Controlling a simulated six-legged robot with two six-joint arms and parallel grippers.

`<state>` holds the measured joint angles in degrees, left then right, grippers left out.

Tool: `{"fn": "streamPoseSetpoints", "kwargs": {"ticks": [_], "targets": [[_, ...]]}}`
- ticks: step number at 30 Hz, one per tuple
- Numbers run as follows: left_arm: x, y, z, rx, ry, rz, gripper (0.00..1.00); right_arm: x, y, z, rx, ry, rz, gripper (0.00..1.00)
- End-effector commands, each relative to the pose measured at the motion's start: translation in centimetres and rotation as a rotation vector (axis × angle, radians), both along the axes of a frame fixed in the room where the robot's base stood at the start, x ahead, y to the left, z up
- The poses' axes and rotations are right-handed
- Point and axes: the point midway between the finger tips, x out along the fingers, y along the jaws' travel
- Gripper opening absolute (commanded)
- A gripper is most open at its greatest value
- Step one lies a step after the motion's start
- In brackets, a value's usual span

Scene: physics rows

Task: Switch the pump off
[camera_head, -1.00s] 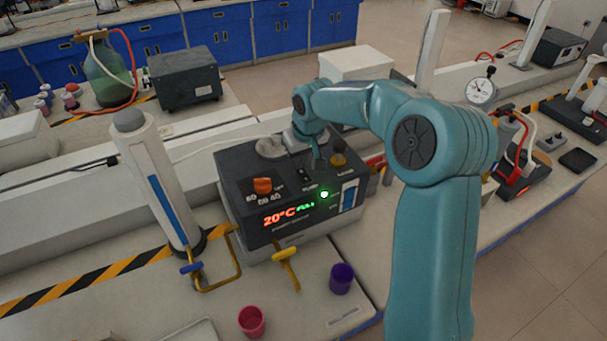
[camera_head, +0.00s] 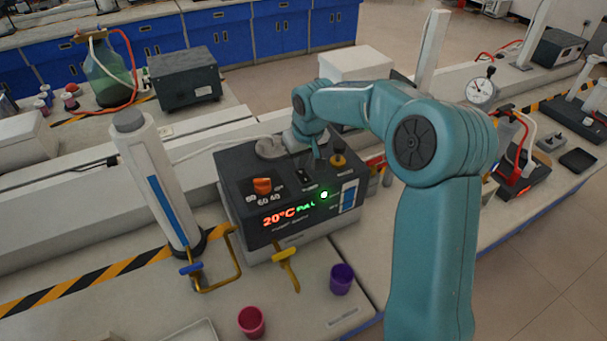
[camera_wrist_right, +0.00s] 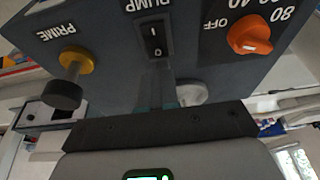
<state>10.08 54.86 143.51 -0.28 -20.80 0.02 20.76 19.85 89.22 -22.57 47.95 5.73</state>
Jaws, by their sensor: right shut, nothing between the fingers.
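The dark pump unit (camera_head: 240,212) stands on the bench, its display reading 20°C in red beside green text, with a green light (camera_head: 324,195) lit. The black PUMP rocker switch (camera_head: 303,176) is on its sloped top. In the right wrist view the switch (camera_wrist_right: 155,40) shows I and O marks; I cannot tell which side is pressed. My right gripper (camera_head: 316,154) is shut and empty, just behind the switch. Its fingers (camera_wrist_right: 158,92) point at the panel near the switch; contact is not clear. My left gripper is not in view.
An orange dial (camera_head: 262,186) marked OFF is on one side of the switch, a yellow PRIME knob (camera_head: 338,160) on the other. A white column (camera_head: 155,180) stands left. A yellow tap (camera_head: 286,255), a purple cup (camera_head: 341,279) and a pink cup (camera_head: 251,321) are in front.

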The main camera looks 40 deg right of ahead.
Motion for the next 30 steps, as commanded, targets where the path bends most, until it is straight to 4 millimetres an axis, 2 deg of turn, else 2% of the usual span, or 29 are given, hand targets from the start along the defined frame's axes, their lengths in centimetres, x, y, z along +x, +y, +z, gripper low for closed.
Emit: {"fn": "streamPoseSetpoints", "kwargs": {"ticks": [30], "targets": [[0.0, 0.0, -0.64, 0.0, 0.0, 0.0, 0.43, 0.0, 0.0, -0.77, 0.0, 0.0, 0.0, 0.0]]}}
